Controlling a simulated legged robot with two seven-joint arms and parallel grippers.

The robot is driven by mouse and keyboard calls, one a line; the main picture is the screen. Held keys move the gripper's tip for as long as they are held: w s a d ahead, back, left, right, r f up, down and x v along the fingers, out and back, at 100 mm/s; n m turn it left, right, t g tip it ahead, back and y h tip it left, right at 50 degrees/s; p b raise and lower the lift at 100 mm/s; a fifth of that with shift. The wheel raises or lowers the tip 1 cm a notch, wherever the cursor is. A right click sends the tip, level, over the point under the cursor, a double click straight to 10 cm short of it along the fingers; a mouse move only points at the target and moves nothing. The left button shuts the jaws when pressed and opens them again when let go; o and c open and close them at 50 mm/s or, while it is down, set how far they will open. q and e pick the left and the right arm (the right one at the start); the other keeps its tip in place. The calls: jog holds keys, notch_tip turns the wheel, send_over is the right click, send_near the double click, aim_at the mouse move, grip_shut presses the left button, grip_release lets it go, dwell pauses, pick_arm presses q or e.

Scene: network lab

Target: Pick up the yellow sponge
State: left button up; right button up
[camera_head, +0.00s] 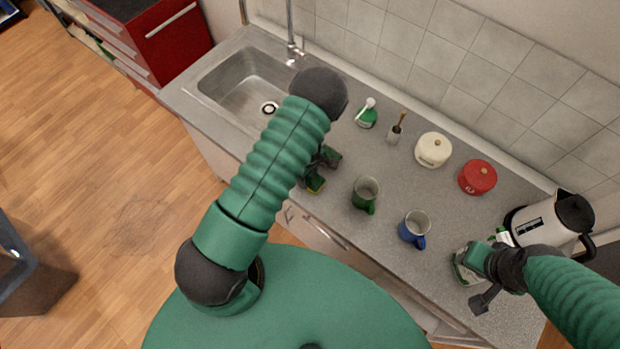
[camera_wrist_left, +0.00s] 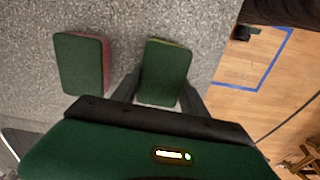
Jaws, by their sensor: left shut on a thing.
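The yellow sponge (camera_wrist_left: 165,72) has a dark green top and a thin yellow edge in the left wrist view. It sits between the fingers of my left gripper (camera_wrist_left: 160,92), which is shut on it. In the head view a small part of the yellow sponge (camera_head: 315,184) shows at the counter's front edge, below my left gripper (camera_head: 323,170); my arm hides much around it. Whether it touches the counter is unclear. My right gripper (camera_head: 475,280) is over the counter's right end; its jaw opening is unclear.
A second sponge (camera_wrist_left: 80,62) with a reddish side lies left of the held one. A green mug (camera_head: 366,193), blue mug (camera_head: 414,228), white pot (camera_head: 433,149), red pot (camera_head: 477,177) and kettle (camera_head: 545,222) stand on the counter. The sink (camera_head: 240,85) is at left.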

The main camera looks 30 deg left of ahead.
pick_arm(q)
jog(key=shift+a, duration=0.1)
